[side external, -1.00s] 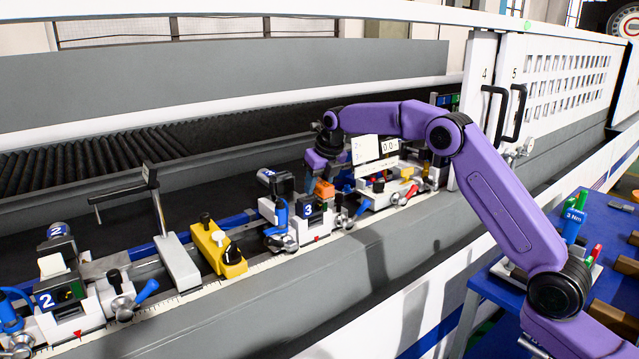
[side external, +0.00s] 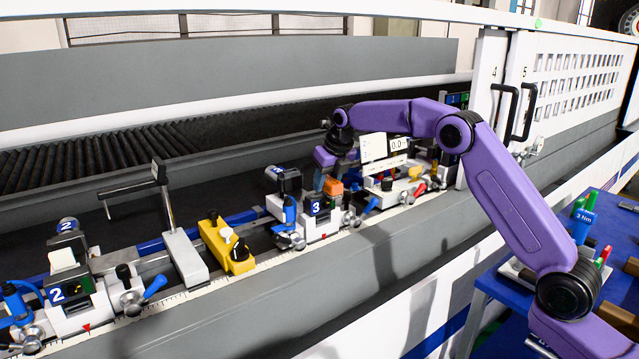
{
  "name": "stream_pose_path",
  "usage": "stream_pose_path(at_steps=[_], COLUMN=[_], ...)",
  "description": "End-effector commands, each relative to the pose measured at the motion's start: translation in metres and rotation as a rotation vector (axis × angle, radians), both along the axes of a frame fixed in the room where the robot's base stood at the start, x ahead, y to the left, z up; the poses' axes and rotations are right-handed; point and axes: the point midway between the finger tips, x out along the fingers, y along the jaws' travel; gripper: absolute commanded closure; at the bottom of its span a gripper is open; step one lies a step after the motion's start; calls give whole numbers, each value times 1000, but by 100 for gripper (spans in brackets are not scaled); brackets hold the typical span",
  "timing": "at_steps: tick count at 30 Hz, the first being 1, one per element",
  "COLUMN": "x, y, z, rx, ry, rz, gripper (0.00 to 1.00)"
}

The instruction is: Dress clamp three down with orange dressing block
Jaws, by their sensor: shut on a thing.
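Clamp three (side external: 315,208), a white unit with a dark face marked "3" and blue parts, stands on the machine rail at the middle of the side external view. The orange dressing block (side external: 333,187) is at the upper right of clamp three. My gripper (side external: 326,172) is just above and beside the block, pointing down, shut on it. The fingertips are small and partly hidden, and I cannot tell whether the block touches the clamp.
Clamp two (side external: 75,290) stands at the lower left. A grey post with an arm (side external: 180,250) and a yellow stop with a black knob (side external: 228,245) stand between the clamps. A white display (side external: 374,148) is close to the right of my gripper.

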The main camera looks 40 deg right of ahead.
Motion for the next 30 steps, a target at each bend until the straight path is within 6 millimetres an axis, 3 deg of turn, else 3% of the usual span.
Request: stream_pose_path(at_steps=[4, 6, 9, 30], x=[-1, 0, 0, 0], y=[-15, -14, -14, -13], z=[-1, 3, 24, 81], rx=[0, 0, 0, 0], ry=[3, 2, -1, -1], rz=[-3, -1, -1, 0], gripper=[87, 87, 87, 87])
